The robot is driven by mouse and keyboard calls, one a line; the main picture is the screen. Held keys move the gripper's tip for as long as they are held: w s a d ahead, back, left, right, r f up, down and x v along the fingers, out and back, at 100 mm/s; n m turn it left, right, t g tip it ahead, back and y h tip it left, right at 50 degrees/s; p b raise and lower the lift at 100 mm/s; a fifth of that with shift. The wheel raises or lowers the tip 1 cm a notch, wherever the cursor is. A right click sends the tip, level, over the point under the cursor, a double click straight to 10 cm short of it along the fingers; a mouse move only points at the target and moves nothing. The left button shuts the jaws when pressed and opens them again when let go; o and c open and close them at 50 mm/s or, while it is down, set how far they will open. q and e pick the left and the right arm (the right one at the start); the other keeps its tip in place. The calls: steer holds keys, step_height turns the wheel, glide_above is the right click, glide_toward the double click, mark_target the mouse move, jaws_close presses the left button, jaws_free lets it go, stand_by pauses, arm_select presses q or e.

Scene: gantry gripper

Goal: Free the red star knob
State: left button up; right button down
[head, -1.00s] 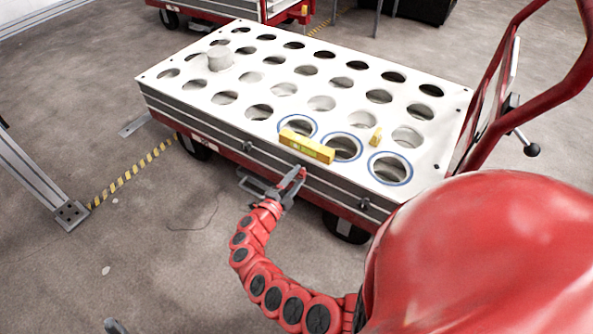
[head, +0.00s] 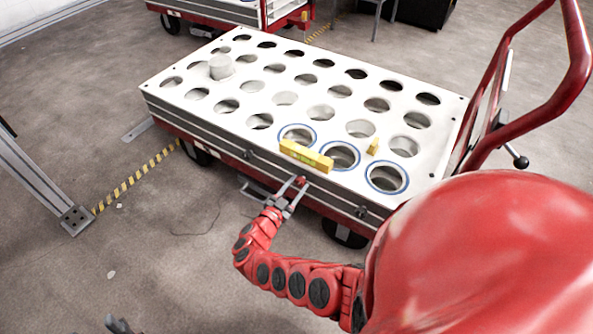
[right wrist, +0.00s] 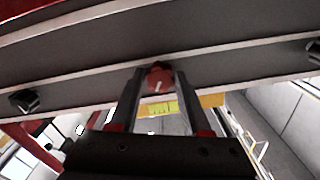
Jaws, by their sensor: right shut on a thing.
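The red star knob (head: 301,181) is on the long front side of the white-topped cart (head: 222,127), below the yellow level. My right gripper (head: 290,192) reaches it from the front. In the right wrist view, the two fingers of my right gripper (right wrist: 158,82) are shut on the red knob (right wrist: 158,76), one on each side. The knob is against the grey side rail, and its rear is hidden. Part of my left gripper (head: 120,326) shows at the bottom edge of the head view, too cut off to read its jaws.
Black knobs (head: 361,211) sit on the rail on either side. A yellow level (head: 306,155) and a small yellow block (head: 373,146) lie on the holed top, near blue-ringed holes. A pale cylinder (head: 220,67) stands farther back. The red handle (head: 570,90) rises at right.

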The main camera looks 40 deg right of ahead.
steer(key=n, duration=0.4)
steer(key=shift+p, duration=0.3)
steer(key=shift+n, duration=0.6)
steer(key=shift+a+f+n, duration=0.1)
steer(key=shift+n, duration=0.2)
steer(key=shift+c, duration=1.9)
jaws_free()
steer(key=v, duration=1.7)
steer(key=shift+s, duration=0.2)
